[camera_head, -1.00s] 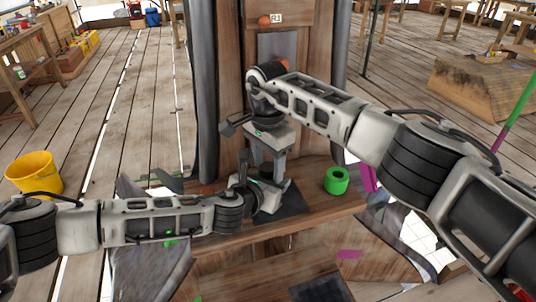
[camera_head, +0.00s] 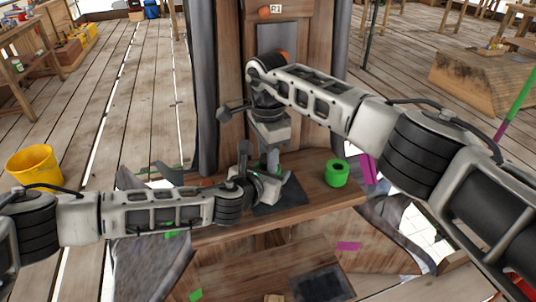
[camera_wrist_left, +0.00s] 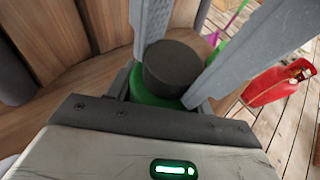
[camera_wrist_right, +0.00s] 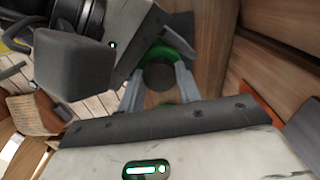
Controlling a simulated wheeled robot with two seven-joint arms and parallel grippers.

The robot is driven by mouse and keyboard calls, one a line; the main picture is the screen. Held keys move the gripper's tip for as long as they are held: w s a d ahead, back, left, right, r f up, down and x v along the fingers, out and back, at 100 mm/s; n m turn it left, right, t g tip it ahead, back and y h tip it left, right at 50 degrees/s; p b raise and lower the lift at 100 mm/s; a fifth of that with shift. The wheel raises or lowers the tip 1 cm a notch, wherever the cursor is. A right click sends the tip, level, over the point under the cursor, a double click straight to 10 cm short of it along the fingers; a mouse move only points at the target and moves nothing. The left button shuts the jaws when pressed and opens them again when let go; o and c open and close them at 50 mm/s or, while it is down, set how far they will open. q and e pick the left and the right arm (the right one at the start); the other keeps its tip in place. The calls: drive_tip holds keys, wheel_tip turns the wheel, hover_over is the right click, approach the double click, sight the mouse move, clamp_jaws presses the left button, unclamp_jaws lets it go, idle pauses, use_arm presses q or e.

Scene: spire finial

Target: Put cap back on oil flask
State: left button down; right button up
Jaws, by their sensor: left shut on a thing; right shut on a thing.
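The oil flask's green body (camera_wrist_left: 146,92) shows low between the left gripper's finger bases in the left wrist view. Its dark round cap (camera_wrist_left: 173,66) is directly over the green body; I cannot tell whether it is fully seated. My left gripper (camera_head: 262,184) is shut on the flask. My right gripper (camera_head: 272,163) reaches down from above, its fingers on either side of the cap, shut on it. The right wrist view shows the cap (camera_wrist_right: 159,76) between the right fingertips, with green around it. In the head view the grippers hide flask and cap.
A green ring-shaped object (camera_head: 337,173) stands on the wooden ledge (camera_head: 318,205) to the right of the grippers. A wooden post (camera_head: 300,100) rises close behind them. A yellow bucket (camera_head: 33,165) is on the floor at left.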

drive_tip(key=o, duration=1.1)
drive_tip(key=shift+s+a, duration=0.1)
drive_tip(key=shift+r, duration=2.3)
drive_tip(key=shift+c, duration=0.5)
wheel_tip(320, 180, up, 4)
drive_tip(key=n, duration=0.3)
drive_tip(key=shift+f, duration=0.2)
drive_tip(key=shift+n, duration=0.3)
